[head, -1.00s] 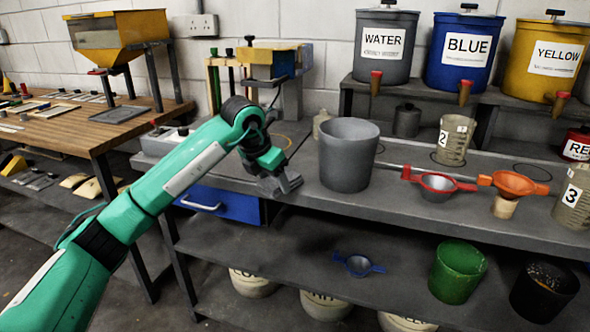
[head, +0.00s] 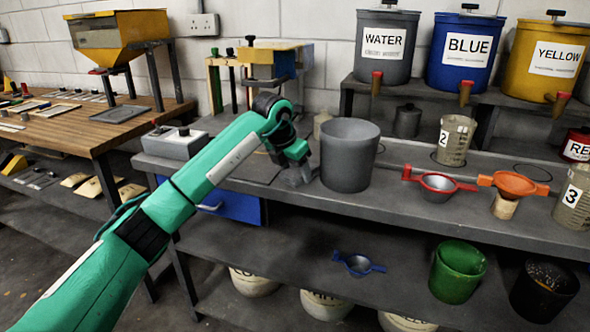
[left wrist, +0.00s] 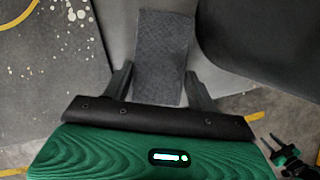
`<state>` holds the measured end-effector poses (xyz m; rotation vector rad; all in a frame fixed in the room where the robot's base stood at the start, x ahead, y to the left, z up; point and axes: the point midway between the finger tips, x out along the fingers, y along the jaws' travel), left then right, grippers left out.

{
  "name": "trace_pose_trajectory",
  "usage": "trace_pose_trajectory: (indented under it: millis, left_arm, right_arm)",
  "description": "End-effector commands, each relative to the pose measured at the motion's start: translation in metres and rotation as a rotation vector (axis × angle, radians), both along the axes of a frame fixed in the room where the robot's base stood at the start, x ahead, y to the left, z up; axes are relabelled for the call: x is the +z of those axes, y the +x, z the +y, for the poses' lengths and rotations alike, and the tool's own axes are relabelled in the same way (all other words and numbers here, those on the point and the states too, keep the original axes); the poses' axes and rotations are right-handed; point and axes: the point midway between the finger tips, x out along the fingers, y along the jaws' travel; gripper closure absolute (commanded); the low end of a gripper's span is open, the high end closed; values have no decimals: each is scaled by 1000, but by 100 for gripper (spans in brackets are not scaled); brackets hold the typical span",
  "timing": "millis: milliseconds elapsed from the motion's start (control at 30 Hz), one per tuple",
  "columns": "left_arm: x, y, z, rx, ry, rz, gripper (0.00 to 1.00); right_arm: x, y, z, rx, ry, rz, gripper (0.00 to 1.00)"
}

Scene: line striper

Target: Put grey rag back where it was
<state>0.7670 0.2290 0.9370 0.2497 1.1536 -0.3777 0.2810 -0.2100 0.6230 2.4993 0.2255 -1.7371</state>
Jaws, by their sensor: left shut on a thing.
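My left gripper (head: 293,176) is low over the bench's front part, just left of the large grey bucket (head: 349,155). In the left wrist view my left gripper (left wrist: 160,88) is shut on the grey rag (left wrist: 163,50). The rag lies flat between the two fingers and reaches out past them. In the head view the rag (head: 296,178) is small and partly hidden by the gripper; I cannot tell whether it touches the bench.
The bucket's dark side (left wrist: 270,40) is close on the right in the left wrist view. A grey switch box (head: 175,142) stands left on the bench. A red funnel (head: 438,185), an orange funnel (head: 513,184) and beaker 2 (head: 455,140) stand right of the bucket.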

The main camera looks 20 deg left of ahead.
Motion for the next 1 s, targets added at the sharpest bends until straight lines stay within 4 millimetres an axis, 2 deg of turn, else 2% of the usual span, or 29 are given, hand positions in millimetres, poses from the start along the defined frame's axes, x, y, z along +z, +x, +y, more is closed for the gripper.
trace_pose_trajectory:
  millis: [133,167,233,267,500,633,767,1000]
  left_arm:
    - [-3,0,0,0,0,0,60]
    - [-3,0,0,0,0,0,36]
    - [-3,0,0,0,0,0,22]
    - [-3,0,0,0,0,0,20]
    - [-2,0,0,0,0,0,20]
    - [5,-1,1,0,0,-2,20]
    - [24,-8,5,-1,0,-4,20]
    - [73,-27,13,0,1,-4,20]
  right_arm:
    - [0,1,0,0,0,-2,64]
    - [0,1,0,0,1,-4,64]
    - [1,1,0,0,1,-5,64]
    - [1,1,0,0,1,-5,64]
    - [1,1,0,0,1,-5,64]
    - [2,0,0,0,0,-2,64]
    - [1,0,0,-1,0,0,64]
    - [-9,0,0,0,-1,15,64]
